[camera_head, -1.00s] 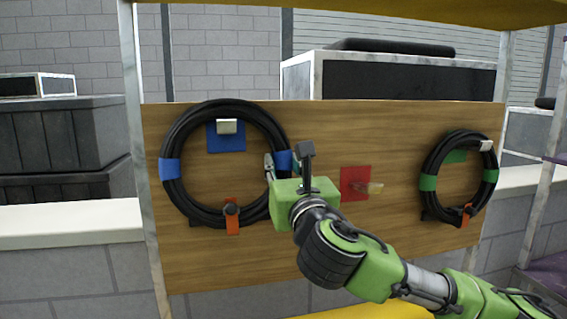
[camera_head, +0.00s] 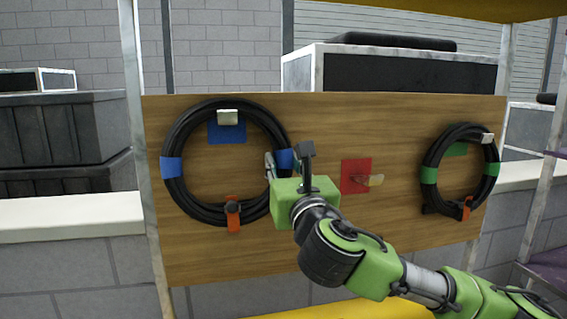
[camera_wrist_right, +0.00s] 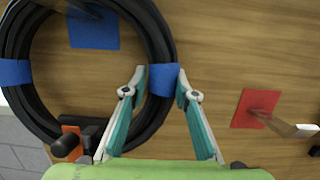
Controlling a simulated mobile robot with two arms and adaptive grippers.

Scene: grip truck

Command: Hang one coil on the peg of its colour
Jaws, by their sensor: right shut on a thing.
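The black coil with blue bands (camera_head: 176,195) is at the left of the wooden board. Its ring surrounds the pale-tipped peg (camera_head: 228,117) on the blue square (camera_head: 227,133); the peg tip shows just below the ring's top. Whether the coil's weight rests on the peg, I cannot tell. My right gripper (camera_head: 270,165) is shut on the coil's right side, at the blue band. In the right wrist view, its fingers (camera_wrist_right: 161,75) straddle that band (camera_wrist_right: 164,80). My left gripper is out of view.
A red square (camera_head: 355,177) with an empty peg (camera_head: 372,180) lies right of my gripper. A smaller green-banded coil (camera_head: 429,175) hangs around the peg at the right, before a green square (camera_head: 456,149). Metal posts (camera_head: 133,130) flank the board.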

